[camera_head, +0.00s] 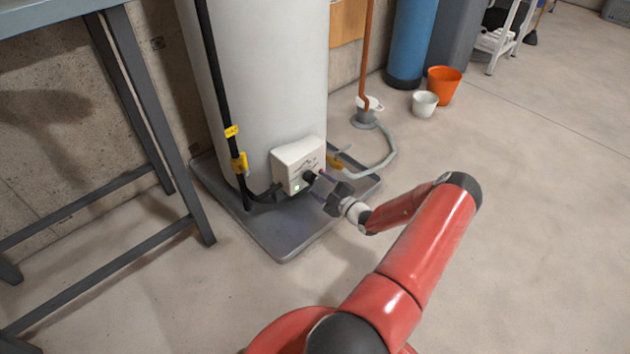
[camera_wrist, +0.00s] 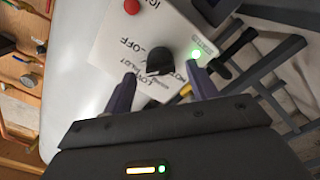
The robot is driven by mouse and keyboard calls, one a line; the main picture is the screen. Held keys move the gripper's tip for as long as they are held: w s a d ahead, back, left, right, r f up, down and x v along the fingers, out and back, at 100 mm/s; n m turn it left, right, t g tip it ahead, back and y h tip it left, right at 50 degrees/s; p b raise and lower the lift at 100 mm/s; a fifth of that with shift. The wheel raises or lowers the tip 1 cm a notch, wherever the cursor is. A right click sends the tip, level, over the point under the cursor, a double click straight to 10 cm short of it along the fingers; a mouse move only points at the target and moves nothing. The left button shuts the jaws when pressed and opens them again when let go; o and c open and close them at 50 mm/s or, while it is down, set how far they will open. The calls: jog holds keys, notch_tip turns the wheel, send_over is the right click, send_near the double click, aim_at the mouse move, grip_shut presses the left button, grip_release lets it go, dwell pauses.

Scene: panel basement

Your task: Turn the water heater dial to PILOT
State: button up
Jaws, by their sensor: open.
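The water heater (camera_head: 270,80) is a tall white cylinder standing in a grey drain pan (camera_head: 285,245). A white control box (camera_head: 298,160) sits low on its front. The black dial (camera_head: 309,176) shows on the box, and in the wrist view the dial (camera_wrist: 160,61) has printed words around it, OFF among them; the dial's exact setting is hard to read. My gripper (camera_head: 320,185) is at the box, and in the wrist view its two purple fingers (camera_wrist: 160,88) are open, one on each side of the dial. I cannot tell whether they touch it.
A red button (camera_wrist: 132,6) and a lit green light (camera_wrist: 196,54) are on the box. A grey metal table frame (camera_head: 150,110) stands left.

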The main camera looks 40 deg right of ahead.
jog(key=shift+s+d, duration=0.15)
jog(key=shift+s, duration=1.7)
